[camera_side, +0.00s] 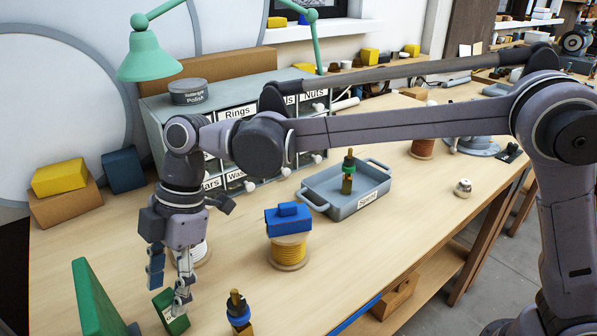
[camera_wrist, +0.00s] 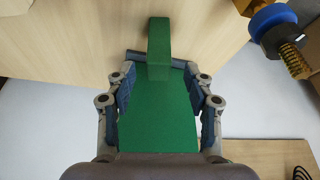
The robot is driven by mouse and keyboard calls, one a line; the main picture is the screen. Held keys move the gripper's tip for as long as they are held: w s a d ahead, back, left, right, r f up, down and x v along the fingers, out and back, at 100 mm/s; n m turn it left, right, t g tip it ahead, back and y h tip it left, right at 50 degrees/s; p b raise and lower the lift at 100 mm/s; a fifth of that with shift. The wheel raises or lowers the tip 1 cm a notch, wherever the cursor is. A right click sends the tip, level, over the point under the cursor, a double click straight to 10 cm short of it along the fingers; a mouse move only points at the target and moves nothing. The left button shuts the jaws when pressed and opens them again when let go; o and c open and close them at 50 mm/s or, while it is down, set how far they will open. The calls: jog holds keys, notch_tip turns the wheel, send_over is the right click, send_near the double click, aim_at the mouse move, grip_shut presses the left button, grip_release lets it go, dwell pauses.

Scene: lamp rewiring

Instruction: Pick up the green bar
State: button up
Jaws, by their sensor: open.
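In the side view, a green bar (camera_side: 170,315) stands at the front edge of the table, just below and partly behind my gripper (camera_side: 169,284). My gripper points down with its fingers apart and nothing held. In the wrist view, a narrow green block (camera_wrist: 159,45) shows just beyond the fingertips of my gripper (camera_wrist: 160,88). I cannot tell whether the block and the face are one piece. A tall green panel (camera_side: 96,297) stands left of my gripper in the side view.
A brass piece with a blue ring (camera_side: 238,309) stands right of my gripper. A yellow spool (camera_side: 289,251) with a blue block (camera_side: 288,219) on top is behind it. A grey tray (camera_side: 345,208) and a drawer cabinet (camera_side: 252,172) are farther back. The right part of the table has free room.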

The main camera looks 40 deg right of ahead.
aim_at(163, 321)
jog(key=shift+x, duration=3.2)
grip_shut()
